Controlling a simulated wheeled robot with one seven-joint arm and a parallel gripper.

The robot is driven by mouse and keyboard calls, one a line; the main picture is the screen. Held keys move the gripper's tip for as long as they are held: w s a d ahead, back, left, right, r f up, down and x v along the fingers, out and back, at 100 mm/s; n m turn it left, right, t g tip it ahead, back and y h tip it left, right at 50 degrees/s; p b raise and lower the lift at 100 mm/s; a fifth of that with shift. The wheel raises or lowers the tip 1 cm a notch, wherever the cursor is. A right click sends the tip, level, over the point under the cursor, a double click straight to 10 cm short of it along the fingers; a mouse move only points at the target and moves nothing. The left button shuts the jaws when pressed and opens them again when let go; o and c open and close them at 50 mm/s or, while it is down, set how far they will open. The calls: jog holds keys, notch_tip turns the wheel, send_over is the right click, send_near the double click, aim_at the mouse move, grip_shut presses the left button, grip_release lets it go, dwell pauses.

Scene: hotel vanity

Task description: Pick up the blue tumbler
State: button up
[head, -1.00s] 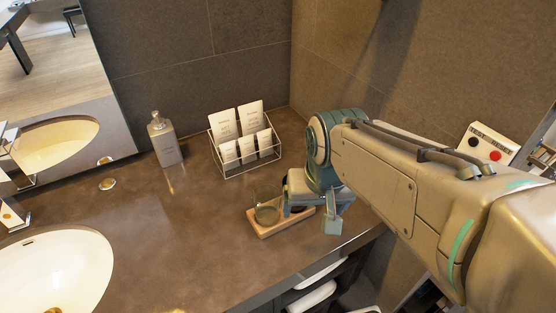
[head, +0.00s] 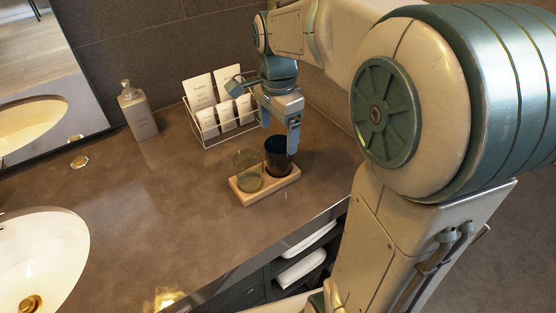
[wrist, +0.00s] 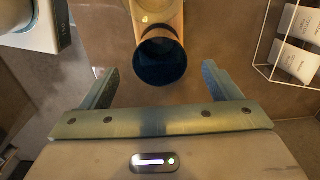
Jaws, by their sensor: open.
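The blue tumbler (head: 279,158) stands upright on the right end of a small wooden tray (head: 264,188). It is dark blue, and its round rim and dark inside show in the wrist view (wrist: 160,62). A clear greenish glass tumbler (head: 248,172) stands beside it on the tray's left end. My gripper (head: 282,130) is above the blue tumbler in the head view, fingers pointing down. In the wrist view my gripper (wrist: 160,88) is open and empty, with one finger on each side of the tumbler's near edge. Whether either finger touches it cannot be told.
A wire rack (head: 214,124) with white packets stands behind the tray, close to my gripper. A soap dispenser (head: 137,112) is further left. The sink (head: 38,262) is at the left. The counter (head: 165,200) between is clear. Towels (head: 302,262) lie on a shelf below.

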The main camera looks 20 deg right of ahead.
aim_at(279, 157)
notch_tip(279, 157, down, 9)
jog(key=shift+d+r, duration=0.1)
jog(key=shift+d, duration=0.05)
jog(key=c, duration=1.2)
